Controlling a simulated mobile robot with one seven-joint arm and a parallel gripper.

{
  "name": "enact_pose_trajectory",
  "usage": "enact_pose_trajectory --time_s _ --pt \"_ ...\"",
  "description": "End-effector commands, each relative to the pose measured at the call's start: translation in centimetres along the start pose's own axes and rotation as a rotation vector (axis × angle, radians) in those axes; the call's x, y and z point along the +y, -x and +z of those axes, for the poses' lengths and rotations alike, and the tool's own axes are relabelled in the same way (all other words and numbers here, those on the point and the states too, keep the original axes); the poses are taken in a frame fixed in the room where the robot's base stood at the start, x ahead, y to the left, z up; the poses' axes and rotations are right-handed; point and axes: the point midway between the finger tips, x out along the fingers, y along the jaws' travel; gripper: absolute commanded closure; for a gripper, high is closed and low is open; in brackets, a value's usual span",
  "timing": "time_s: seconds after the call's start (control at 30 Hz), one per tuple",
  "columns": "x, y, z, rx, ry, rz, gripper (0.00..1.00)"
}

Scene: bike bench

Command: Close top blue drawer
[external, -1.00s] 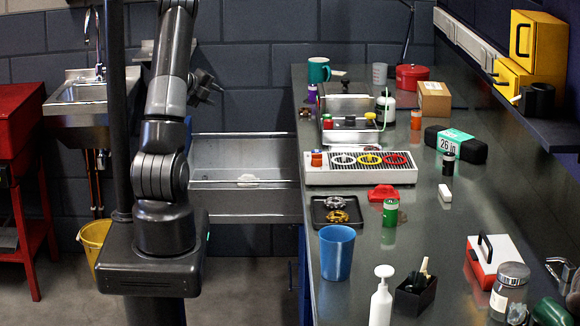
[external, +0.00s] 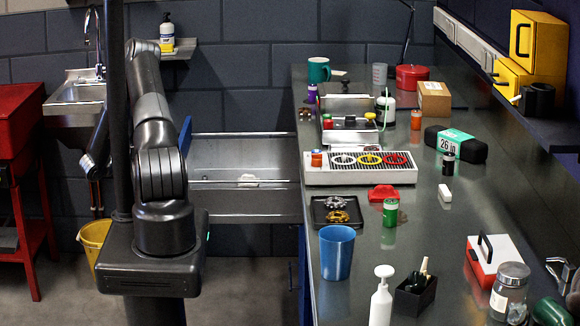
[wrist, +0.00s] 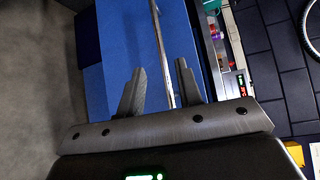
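The blue drawer stands pulled out from the left side of the bench; its metal tray (external: 245,205) shows in the external view, with a sliver of its blue front (external: 187,135) beside my arm. In the wrist view the blue front (wrist: 122,45) fills the middle, with a long metal bar handle (wrist: 161,45) along it. My gripper (wrist: 161,68) is open, its two fingers apart on either side of the bar in the picture. I cannot tell whether they touch it. My gripper is hidden behind my arm in the external view.
The bench top (external: 450,230) right of the drawer holds a blue cup (external: 337,252), a grated tray (external: 360,177) and many small items. A sink (external: 78,95), yellow bucket (external: 95,240) and red stand (external: 25,160) are at the left. A bottle (external: 167,35) stands on the wall shelf.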

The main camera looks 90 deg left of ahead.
Motion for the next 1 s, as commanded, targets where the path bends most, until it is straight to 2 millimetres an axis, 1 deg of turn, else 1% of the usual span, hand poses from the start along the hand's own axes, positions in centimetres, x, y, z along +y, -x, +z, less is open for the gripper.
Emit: enact_pose_trajectory --time_s 0.03,0.3,0.5,0.63,0.9,0.93,1.0 --pt "-0.1 -0.9 -0.1 0.003 -0.001 -0.001 0.68" --pt "-0.1 -6.1 -0.1 0.004 -0.001 -0.001 0.68" --pt "0.0 -8.8 -0.1 0.003 -0.001 0.001 0.68" --pt "-0.1 -9.6 -0.1 0.003 0.000 0.001 0.68" --pt "-0.1 -9.7 -0.1 0.002 0.000 0.001 0.68" --pt "-0.1 -9.7 -0.1 0.002 0.000 0.001 0.68" --pt "-0.1 -9.7 -0.1 0.003 0.000 0.001 0.74"
